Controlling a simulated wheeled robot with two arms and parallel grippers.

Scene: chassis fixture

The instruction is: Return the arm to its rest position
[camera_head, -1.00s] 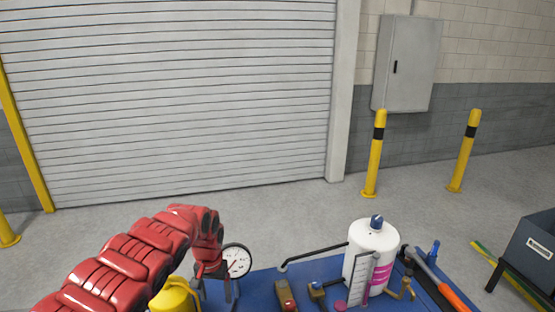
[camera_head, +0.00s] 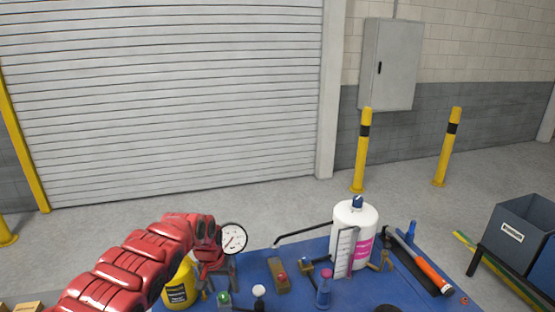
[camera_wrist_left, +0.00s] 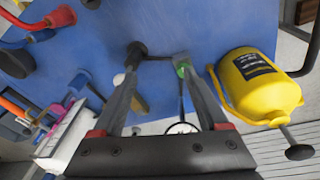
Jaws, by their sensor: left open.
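My left arm, with red covers, comes in from the left in the head view, and its gripper (camera_head: 222,276) hangs over the left part of the blue bench. In the left wrist view the gripper (camera_wrist_left: 158,62) is open, its two long grey fingers apart. Nothing is held between them; the blue surface (camera_wrist_left: 190,22) shows there. A small green-topped part (camera_head: 223,298) is near the fingers in the head view. My right arm is not in view.
A yellow tank (camera_head: 180,287) stands close beside the gripper, with a round gauge (camera_head: 233,238) behind. A grey bin (camera_head: 520,235) stands right. Floor before the shutter is clear.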

